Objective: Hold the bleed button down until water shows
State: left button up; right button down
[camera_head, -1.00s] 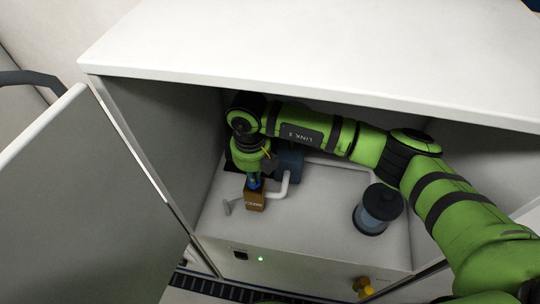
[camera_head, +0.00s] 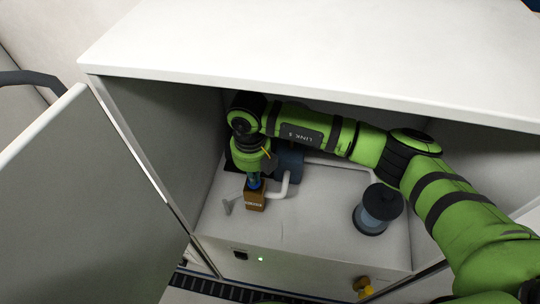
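A small brown block (camera_head: 255,200) with a label on its front stands on the white deck inside the open cabinet. My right arm reaches in from the right, and its gripper (camera_head: 254,184) points down onto the top of this block. The fingertips are small and dark here, and I cannot tell whether they are open or shut. The bleed button itself is not visible; the gripper and wrist cover the block's top. No water is clearly visible at the block. My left gripper is not in view.
A dark blue pump body (camera_head: 290,162) with a white pipe (camera_head: 281,189) sits beside the block. A clear canister with a black lid (camera_head: 378,208) stands at right. A green light (camera_head: 261,259) and a yellow valve (camera_head: 363,287) are on the front panel. The cabinet door (camera_head: 90,210) hangs open at left.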

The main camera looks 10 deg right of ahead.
dwell(0.4)
notch_tip(320, 180, up, 7)
jog(key=p, duration=0.4)
dwell(2.1)
